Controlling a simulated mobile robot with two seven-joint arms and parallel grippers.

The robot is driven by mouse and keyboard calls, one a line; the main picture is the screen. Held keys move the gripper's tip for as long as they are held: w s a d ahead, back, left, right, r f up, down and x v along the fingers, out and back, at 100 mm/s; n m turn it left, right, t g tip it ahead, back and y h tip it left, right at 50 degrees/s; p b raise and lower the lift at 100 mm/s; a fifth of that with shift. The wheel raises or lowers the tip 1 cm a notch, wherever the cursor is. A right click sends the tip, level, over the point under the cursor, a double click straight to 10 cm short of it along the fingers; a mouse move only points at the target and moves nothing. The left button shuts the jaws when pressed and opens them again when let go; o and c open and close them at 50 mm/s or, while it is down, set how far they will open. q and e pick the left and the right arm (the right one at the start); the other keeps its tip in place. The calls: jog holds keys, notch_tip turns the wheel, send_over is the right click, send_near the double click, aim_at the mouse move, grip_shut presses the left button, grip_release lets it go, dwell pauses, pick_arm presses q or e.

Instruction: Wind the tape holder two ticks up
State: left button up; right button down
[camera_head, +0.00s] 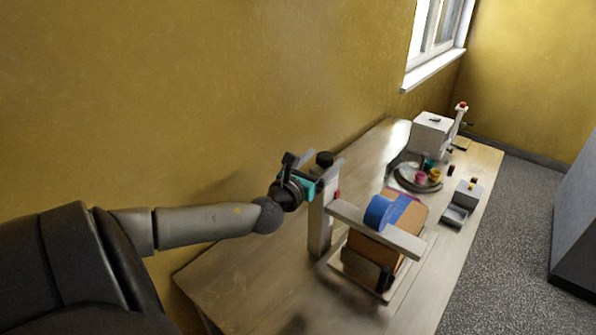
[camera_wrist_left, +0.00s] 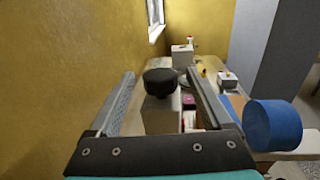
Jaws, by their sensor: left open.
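The tape holder is a pale upright post (camera_head: 319,226) with a horizontal arm (camera_head: 400,239) carrying a blue tape roll (camera_head: 378,212). A black round knob (camera_head: 325,157) sits on top of the post. My left gripper (camera_head: 323,160) is open, its two fingers reaching toward the knob. In the left wrist view the knob (camera_wrist_left: 160,82) lies between the two spread fingers, with a gap on both sides; I cannot tell whether it is within their depth. The blue roll (camera_wrist_left: 272,125) is right of the fingers there. My right gripper is not in view.
A cardboard box (camera_head: 370,258) stands under the holder's arm. Farther along the wooden table (camera_head: 255,280) are a round tray (camera_head: 406,186) with small coloured items, a white machine (camera_head: 431,133) and a small grey device (camera_head: 455,215). The yellow wall runs close on the left.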

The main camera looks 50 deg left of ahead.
pick_arm(q)
jog(key=v, duration=1)
jog(key=shift+s+p, duration=0.15)
jog(key=shift+p, duration=0.2)
jog(key=shift+d, duration=0.1)
dwell(0.4)
